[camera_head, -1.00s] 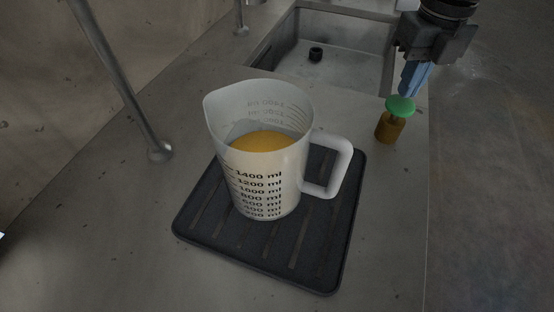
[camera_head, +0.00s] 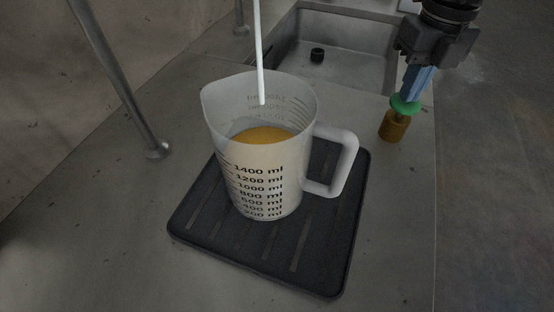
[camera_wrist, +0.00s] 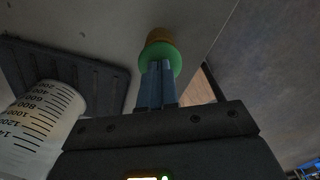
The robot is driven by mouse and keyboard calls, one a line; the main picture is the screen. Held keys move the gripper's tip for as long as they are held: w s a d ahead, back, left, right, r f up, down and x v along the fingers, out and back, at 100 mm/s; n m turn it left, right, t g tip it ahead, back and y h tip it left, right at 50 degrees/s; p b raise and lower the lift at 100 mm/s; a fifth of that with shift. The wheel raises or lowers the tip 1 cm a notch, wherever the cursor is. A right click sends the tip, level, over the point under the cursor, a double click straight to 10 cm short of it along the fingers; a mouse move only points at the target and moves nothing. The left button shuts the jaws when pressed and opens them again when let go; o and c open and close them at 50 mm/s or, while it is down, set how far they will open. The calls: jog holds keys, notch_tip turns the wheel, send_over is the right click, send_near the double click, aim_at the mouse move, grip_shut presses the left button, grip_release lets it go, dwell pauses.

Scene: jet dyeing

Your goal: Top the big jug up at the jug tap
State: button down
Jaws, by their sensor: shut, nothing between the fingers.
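The big jug (camera_head: 262,170), white and translucent with a printed ml scale, stands upright on a black slatted mat (camera_head: 200,220). Yellow-orange liquid (camera_head: 262,136) shows inside it, near the 1400 ml mark. A thin white stream (camera_head: 259,50) falls from above into the jug; its outlet is out of view. The jug tap has a green cap (camera_head: 404,106) on a brass body (camera_head: 394,126), right of the jug. My gripper (camera_head: 411,95) is shut and empty, with its blue fingertips down against the green cap. The wrist view also shows the fingertips at the green cap (camera_wrist: 161,58).
A steel sink (camera_head: 335,60) with a dark drain lies behind the jug. A metal post (camera_head: 125,90) stands on the counter at the left. The counter's right edge runs just beyond the brass tap. Bare counter (camera_head: 110,230) lies left of the mat.

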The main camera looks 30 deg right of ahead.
jog(key=shift+f+b, duration=0.3)
jog(key=shift+f, duration=0.05)
jog(key=shift+r, duration=1.55)
jog(key=shift+r+p, duration=0.4)
jog(key=shift+r, duration=1.35)
